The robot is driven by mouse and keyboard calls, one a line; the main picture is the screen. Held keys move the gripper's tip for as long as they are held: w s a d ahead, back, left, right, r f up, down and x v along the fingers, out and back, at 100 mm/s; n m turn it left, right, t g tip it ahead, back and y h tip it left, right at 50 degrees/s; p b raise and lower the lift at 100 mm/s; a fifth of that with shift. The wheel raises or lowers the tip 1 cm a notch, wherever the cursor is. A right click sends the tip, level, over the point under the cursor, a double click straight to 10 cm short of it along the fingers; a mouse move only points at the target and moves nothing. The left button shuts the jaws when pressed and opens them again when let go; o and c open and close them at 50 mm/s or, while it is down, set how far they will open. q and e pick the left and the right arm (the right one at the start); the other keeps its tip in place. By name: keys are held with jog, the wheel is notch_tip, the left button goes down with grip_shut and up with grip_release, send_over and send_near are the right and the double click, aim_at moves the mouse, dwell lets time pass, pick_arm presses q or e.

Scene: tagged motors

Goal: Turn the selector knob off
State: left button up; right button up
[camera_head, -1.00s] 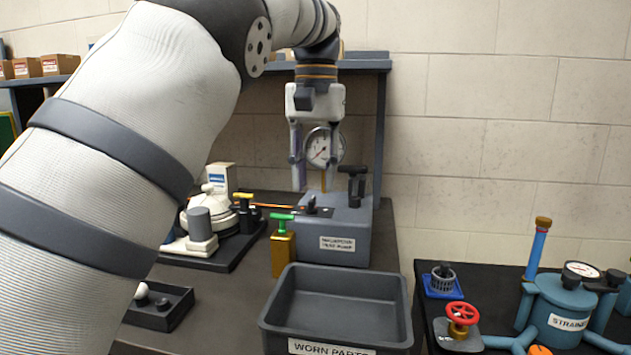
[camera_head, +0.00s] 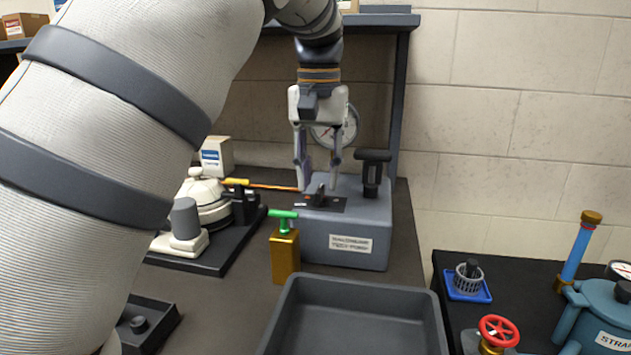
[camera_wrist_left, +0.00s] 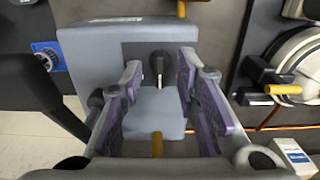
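The selector knob (camera_head: 319,194) is a small black lever on a dark plate on top of the grey test pump (camera_head: 345,242). My left gripper (camera_head: 319,184) points straight down over it with its fingers open. In the left wrist view the black knob (camera_wrist_left: 158,66) shows in the gap between the two open fingers (camera_wrist_left: 159,72), with space on both sides. The fingertips look close to the plate height, but I cannot tell whether they touch anything. My right gripper is in neither view.
A black T-handle (camera_head: 372,172) stands on the pump right of the knob, and a gauge (camera_head: 349,128) is behind the gripper. A brass block with a green handle (camera_head: 285,252) stands front left. A grey bin (camera_head: 355,320) is in front. A cream motor (camera_head: 200,205) is left.

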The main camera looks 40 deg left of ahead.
pick_arm(q)
jog(key=shift+f, duration=1.05)
grip_shut()
jog(key=n, duration=0.5)
jog(key=shift+w+d, duration=0.1)
jog(key=n, duration=0.4)
jog(key=shift+w, duration=0.1)
jog(key=n, duration=0.5)
jog(key=shift+w, duration=0.1)
jog(key=shift+n, duration=1.9)
